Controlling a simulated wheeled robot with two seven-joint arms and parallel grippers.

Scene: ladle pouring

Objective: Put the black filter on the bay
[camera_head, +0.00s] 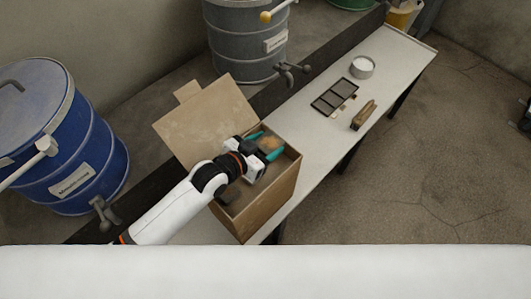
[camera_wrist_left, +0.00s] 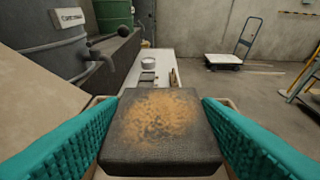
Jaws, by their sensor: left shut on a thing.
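My left gripper (camera_head: 270,145) is inside or just above the open cardboard box (camera_head: 265,207), with its teal fingers shut on a dark block. In the left wrist view that block, the black filter (camera_wrist_left: 190,150), sits between the two fingers. Its top has a rusty orange-brown patch. In the head view only its brownish top (camera_head: 270,143) shows. A dark flat frame with several compartments (camera_head: 334,97), perhaps the bay, lies on the white table beyond the box; I cannot tell for sure. My right gripper is not in view.
The box lid (camera_head: 205,118) stands open at the left. The white table (camera_head: 405,62) also holds a round white container (camera_head: 362,67) and a brown brush-like object (camera_head: 364,115). A blue barrel (camera_head: 75,140) and a grey barrel (camera_head: 245,45) with taps stand behind.

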